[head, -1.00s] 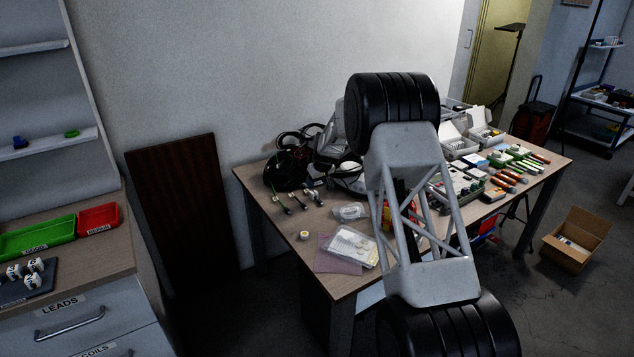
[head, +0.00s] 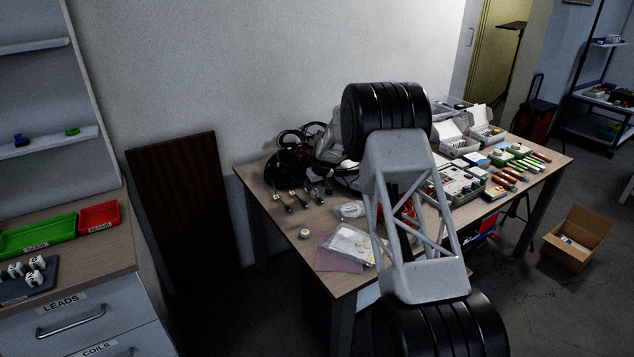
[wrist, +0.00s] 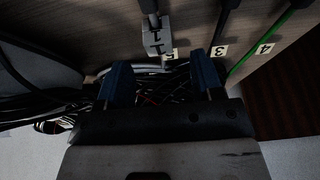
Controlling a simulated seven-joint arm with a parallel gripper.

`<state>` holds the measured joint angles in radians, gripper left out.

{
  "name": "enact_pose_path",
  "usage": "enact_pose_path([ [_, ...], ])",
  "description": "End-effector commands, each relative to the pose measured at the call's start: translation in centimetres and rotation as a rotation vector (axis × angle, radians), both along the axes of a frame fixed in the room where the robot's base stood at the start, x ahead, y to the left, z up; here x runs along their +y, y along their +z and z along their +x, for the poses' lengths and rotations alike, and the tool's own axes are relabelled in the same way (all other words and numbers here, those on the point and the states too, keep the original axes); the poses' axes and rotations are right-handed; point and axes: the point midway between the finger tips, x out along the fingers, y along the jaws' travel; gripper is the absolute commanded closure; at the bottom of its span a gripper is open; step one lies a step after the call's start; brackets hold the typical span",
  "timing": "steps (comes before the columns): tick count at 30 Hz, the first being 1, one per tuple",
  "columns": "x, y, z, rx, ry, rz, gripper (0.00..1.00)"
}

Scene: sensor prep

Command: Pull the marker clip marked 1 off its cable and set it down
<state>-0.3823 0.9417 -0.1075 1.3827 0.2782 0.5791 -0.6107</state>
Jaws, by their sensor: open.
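In the wrist view, a pale grey marker clip (wrist: 155,40) with dark 1 marks on its faces sits around a dark cable that runs in from the top. My gripper (wrist: 158,78) is open, with its two blue fingertips apart and nothing between them. The clip lies just beyond the fingertips, roughly in line with the gap. In the head view, the row of cable ends (head: 292,199) lies on the left part of the table, too small to read any marking. My arm covers part of the table there, and I cannot make out the gripper.
Neighbouring cables carry tags marked 3 (wrist: 219,51) and 4 (wrist: 264,48); the latter's cable is green. A tangle of dark cables (wrist: 165,88) lies under the fingers. A bag on a pinkish sheet (head: 338,258) and a small round tub (head: 304,234) stand near the table's front left.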

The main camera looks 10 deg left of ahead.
Motion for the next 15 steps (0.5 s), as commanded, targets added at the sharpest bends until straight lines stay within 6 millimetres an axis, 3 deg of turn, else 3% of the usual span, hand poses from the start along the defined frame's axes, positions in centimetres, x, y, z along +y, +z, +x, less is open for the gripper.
enact_pose_path([
  [6, 0.6, -2.2, 0.6, 0.001, 0.0, -0.001, 0.39],
  [15, 1.1, -3.8, 1.1, -0.001, 0.0, 0.0, 0.39],
])
